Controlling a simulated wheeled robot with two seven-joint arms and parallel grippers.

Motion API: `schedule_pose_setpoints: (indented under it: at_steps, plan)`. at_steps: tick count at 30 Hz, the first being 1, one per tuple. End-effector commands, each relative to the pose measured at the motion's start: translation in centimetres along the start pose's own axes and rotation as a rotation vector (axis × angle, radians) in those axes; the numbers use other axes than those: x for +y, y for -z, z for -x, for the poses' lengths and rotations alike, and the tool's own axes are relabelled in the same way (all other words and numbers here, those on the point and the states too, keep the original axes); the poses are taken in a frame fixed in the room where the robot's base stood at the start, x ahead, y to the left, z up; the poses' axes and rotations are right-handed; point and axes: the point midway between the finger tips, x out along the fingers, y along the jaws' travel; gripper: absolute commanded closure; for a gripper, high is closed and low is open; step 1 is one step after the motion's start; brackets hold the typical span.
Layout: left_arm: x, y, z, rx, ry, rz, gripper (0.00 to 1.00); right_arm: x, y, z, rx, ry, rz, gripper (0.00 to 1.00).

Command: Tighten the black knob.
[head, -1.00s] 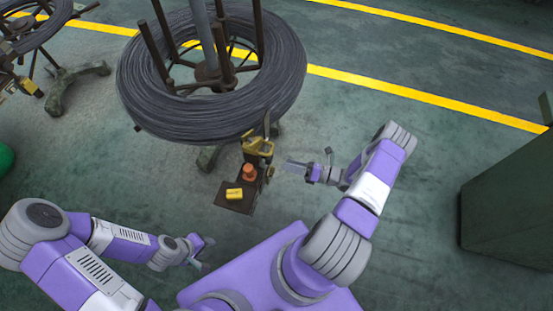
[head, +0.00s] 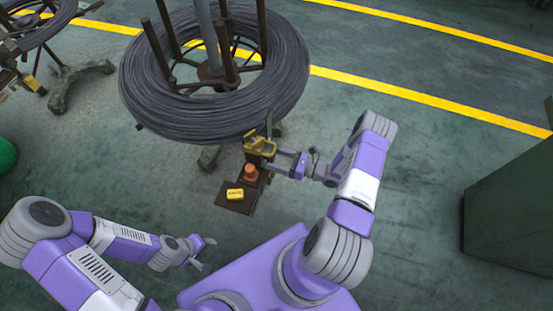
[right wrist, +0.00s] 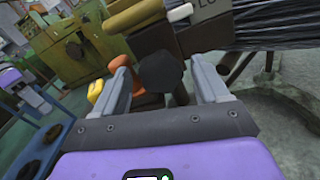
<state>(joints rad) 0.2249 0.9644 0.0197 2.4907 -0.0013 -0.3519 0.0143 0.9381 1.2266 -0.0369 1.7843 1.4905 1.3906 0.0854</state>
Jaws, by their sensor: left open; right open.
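The black knob (right wrist: 161,72) shows in the right wrist view as a dark, faceted round shape. It lies between the two spread fingers of my right gripper (right wrist: 162,85), with a gap visible on each side. In the head view my right gripper (head: 285,163) is beside the yellow-topped fixture (head: 260,146) under the wire coil; the knob itself cannot be made out there. My left gripper (head: 204,253) is open and empty, low over the floor at the lower left, away from the fixture.
A large wire coil (head: 285,95) on a stand is just beyond the fixture. An orange piece (head: 250,172) and a yellow box (head: 235,195) sit on a small dark plate (head: 238,207). A green cabinet (head: 510,210) stands at right. Floor between is clear.

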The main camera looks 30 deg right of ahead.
Motion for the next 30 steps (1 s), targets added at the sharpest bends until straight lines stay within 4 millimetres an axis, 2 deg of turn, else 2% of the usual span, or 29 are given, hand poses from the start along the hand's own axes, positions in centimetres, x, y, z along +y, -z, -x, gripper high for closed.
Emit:
schedule_pose_setpoints:
  at_steps: [3,10,21,30]
  plan:
    - [-0.03,0.00,-0.07,0.000,0.000,0.000,0.57,0.04,0.03,-0.59,0.001,-0.001,-0.001,0.26]
    - [-0.02,0.00,-0.06,0.000,0.000,0.000,0.57,0.02,0.01,-0.63,0.001,0.000,-0.001,0.26]
    - [-0.02,0.00,-0.06,0.000,0.000,0.000,0.57,0.02,0.01,-0.60,0.001,0.000,-0.001,0.81]
    - [-0.14,0.02,-0.37,0.000,0.000,0.000,0.57,-0.08,0.03,-0.56,0.000,0.002,-0.099,0.82]
